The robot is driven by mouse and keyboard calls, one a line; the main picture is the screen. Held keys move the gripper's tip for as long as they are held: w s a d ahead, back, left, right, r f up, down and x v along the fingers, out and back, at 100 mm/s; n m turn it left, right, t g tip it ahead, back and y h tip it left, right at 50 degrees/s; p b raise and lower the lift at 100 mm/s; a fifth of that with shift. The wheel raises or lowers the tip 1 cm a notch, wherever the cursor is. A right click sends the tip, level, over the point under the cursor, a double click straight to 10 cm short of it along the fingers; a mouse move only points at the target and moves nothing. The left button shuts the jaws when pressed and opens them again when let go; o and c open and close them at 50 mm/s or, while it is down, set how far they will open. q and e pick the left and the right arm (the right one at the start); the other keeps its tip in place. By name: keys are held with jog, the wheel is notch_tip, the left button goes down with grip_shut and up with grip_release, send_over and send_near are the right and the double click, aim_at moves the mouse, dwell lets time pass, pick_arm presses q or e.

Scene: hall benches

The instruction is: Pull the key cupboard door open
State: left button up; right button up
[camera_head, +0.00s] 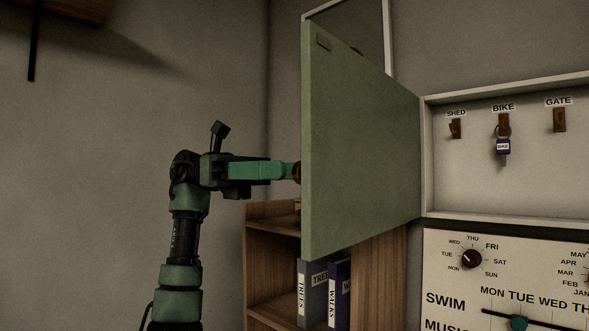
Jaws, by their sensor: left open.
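The key cupboard door (360,150) is green and stands swung wide open, hinged at the left side of the white cupboard (426,160). Inside the cupboard are hooks labelled SHED, BIKE and GATE. A tagged key (503,147) hangs on the BIKE hook. My left gripper (292,170) reaches from the left to the door's free edge. Its fingertips are partly hidden by the door, next to a brown knob-like piece. I cannot tell whether they touch it. My right gripper is not in view.
A wooden shelf unit (271,212) with binders (312,290) stands below and behind the door. A panel with dials and a slider (518,323) is below the cupboard. A wooden shelf (60,12) juts out at upper left. The wall space at left is clear.

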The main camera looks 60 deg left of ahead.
pick_arm(q)
jog(key=p+v, duration=0.1)
jog(key=v, duration=0.5)
dwell(0.5)
